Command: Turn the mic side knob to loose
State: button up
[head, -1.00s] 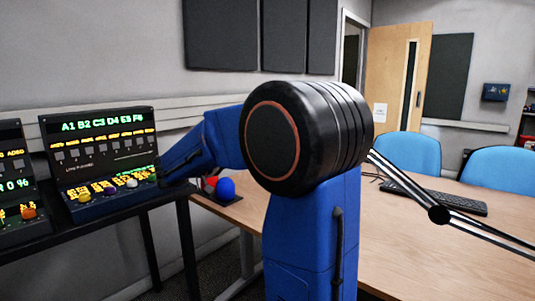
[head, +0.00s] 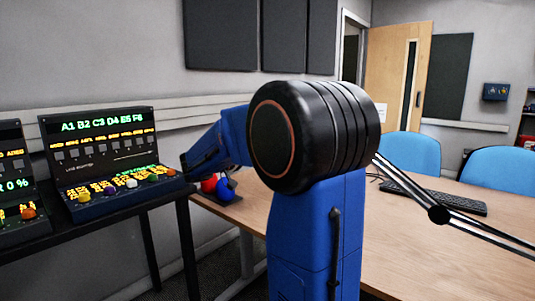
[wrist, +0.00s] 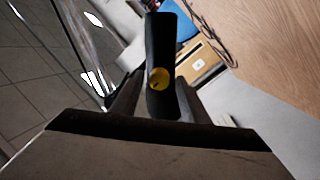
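A dark upright piece with a round yellow knob (wrist: 158,78) on its face stands in the middle of the wrist view. I cannot tell for sure that it is the mic's side knob. The two fingers of my gripper (wrist: 158,95) flank this piece; I cannot tell whether they touch it. In the head view my forearm reaches left, and its dark end is beside the console's right edge, above the red and blue balls. The fingers do not show clearly there.
A console (head: 105,155) with a lit display and several coloured knobs stands on the black table at left. A red ball (head: 208,184) and a blue ball (head: 225,189) sit at the wooden table's corner. A keyboard (head: 440,196) lies farther back.

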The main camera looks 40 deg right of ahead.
jog(key=c, duration=0.8)
jog(key=shift+n, duration=0.5)
jog(key=shift+s+f+n+t+h, duration=0.1)
jog(key=shift+n+t+h, duration=0.1)
jog(key=shift+n, duration=4.15)
jog(key=shift+n+t+h, duration=0.2)
jog(key=shift+n, duration=4.15)
jog(key=o, duration=1)
